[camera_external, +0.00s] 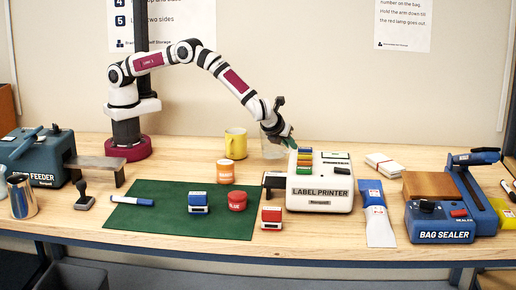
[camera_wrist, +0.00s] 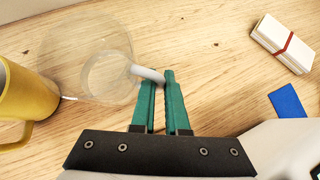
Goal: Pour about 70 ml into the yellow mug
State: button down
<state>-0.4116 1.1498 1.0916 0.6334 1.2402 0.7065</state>
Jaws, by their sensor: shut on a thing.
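The yellow mug (camera_external: 235,144) stands upright on the table behind the green mat. It also shows at the left edge of the wrist view (camera_wrist: 28,95), handle toward the camera. In the wrist view the jug (camera_wrist: 85,55) is seen from above, close to the mug. My gripper (camera_wrist: 159,78), with green fingers, is shut on the jug's pale handle. My gripper also shows in the outside view (camera_external: 288,142). Whether the jug touches the table, and its liquid level, I cannot tell.
The label printer (camera_external: 320,190) stands right in front of my gripper. An orange-labelled jar (camera_external: 225,172) is in front of the mug. A banded stack of white cards (camera_wrist: 283,44) lies to the right.

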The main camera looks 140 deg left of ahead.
jog(key=s+d+r+n+t+y, duration=0.1)
jog(key=s+r+y, duration=0.1)
jog(key=r, duration=0.2)
jog(key=s+d+r+n+t+y, duration=0.2)
jog(key=r, duration=0.2)
jog(key=s+d+r+n+t+y+b, duration=0.1)
jog(key=s+r+n+t+y, duration=0.1)
jog(key=r, duration=0.2)
jog(key=shift+s+d+y, duration=0.3)
jog(key=shift+s+d, duration=0.1)
jog(key=shift+s+d+n+y+b, duration=0.3)
jog(key=shift+y+b, duration=0.1)
jog(key=shift+b, duration=0.25)
jog(key=shift+s+d+r+t, duration=0.2)
jog(key=shift+s+t, duration=0.1)
jog(key=shift+t, duration=0.1)
jog(key=shift+s+d+r+n+y+b, duration=0.4)
jog(key=shift+s+n+y+b, duration=0.15)
jog(key=shift+b, duration=0.5)
dwell(0.5)
jog(key=shift+s+d+r+n+y+b, duration=0.25)
jog(key=shift+n+y+b, duration=0.15)
jog(key=shift+b, duration=0.2)
dwell(0.4)
